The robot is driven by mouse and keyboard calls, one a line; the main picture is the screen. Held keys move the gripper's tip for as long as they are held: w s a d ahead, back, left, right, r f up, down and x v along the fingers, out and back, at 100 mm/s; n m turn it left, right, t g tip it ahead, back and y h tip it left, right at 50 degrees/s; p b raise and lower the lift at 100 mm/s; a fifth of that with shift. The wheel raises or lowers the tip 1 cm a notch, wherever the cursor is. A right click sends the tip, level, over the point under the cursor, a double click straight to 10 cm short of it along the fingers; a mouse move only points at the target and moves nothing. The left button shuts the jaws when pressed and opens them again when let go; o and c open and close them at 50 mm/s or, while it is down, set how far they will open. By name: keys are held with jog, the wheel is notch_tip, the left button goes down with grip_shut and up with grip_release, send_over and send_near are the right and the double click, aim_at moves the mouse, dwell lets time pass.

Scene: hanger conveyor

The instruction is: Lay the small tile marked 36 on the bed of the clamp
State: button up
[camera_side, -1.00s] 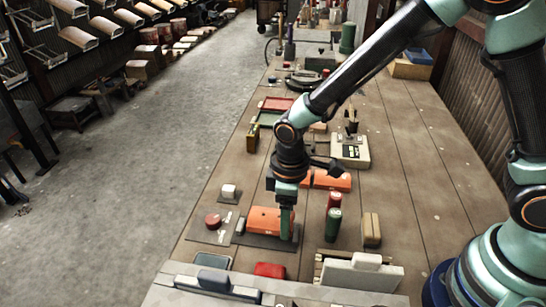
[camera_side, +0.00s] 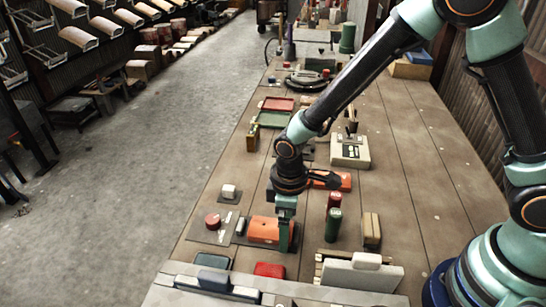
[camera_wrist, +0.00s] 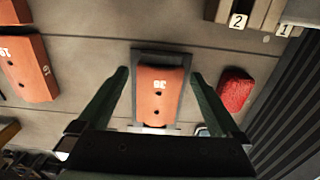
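An orange tile (camera_wrist: 160,92) with a small white number, too blurred to read surely as 36, lies flat on a dark plate (camera_wrist: 186,60) that appears to be the clamp's bed. The tile also shows in the side view (camera_side: 264,230). A small black block (camera_side: 240,226) stands at the plate's left end. My gripper (camera_wrist: 160,74) is open, its green fingers on either side of the tile with gaps. In the side view my gripper (camera_side: 284,244) is at the tile's right end.
A larger orange block (camera_wrist: 30,68) lies left in the wrist view, and a red block (camera_wrist: 235,88) right. Red (camera_side: 335,199) and green (camera_side: 333,225) cylinders and a tan block (camera_side: 371,230) stand right of my gripper in the side view.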

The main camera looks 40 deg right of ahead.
notch_tip(320, 180, up, 12)
dwell(0.6)
jog(key=shift+r, duration=0.1)
jog(key=s+d+r+m+t, duration=0.2)
jog(key=d+r+m, duration=0.2)
jog(key=d+r, duration=0.2)
jog(key=s+d+r+m+t, duration=0.3)
jog(key=d+r+m, duration=0.2)
jog(key=d, duration=0.6)
jog(key=shift+s+r+t, duration=0.3)
jog(key=shift+r, duration=0.05)
